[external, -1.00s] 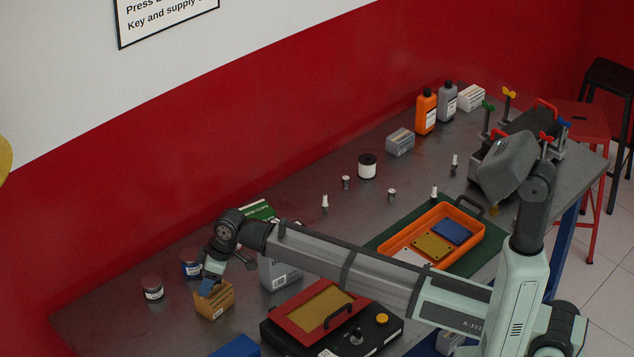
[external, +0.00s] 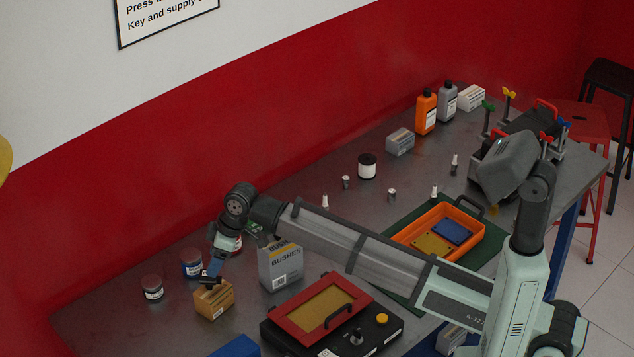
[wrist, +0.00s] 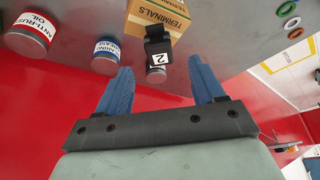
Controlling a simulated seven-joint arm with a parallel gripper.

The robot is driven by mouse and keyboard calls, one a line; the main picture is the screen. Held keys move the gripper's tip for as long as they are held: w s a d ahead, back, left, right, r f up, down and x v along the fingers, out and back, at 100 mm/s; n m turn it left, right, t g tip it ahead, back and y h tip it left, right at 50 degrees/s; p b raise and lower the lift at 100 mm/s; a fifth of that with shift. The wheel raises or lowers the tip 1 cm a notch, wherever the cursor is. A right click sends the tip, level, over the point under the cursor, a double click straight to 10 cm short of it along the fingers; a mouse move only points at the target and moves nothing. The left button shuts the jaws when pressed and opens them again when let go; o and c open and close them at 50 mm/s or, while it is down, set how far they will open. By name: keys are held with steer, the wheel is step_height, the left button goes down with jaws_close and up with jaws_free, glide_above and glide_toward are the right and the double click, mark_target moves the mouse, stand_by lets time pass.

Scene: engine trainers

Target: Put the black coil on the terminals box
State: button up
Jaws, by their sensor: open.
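The terminals box (external: 214,300) is an orange-brown carton at the near left of the bench; it also shows at the top of the wrist view (wrist: 160,14). The black coil (wrist: 158,46), with a white "2" label and a silvery end, appears to sit on top of the box, overlapping its front edge in the wrist view. It is a small dark shape on the box top in the external view (external: 210,281). My gripper (wrist: 156,78) is open, its blue fingers apart on either side of the coil's line and clear of it. In the external view my gripper (external: 213,270) is just above the box.
An anti-rust oil tin (external: 152,289) and a blue-labelled tin (external: 191,264) stand left of and behind the box. A tall bushes box (external: 280,266) stands to its right. A red-framed panel (external: 291,313) lies in front right. Bare bench lies at the far left.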

steer(key=shift+v, duration=1.95)
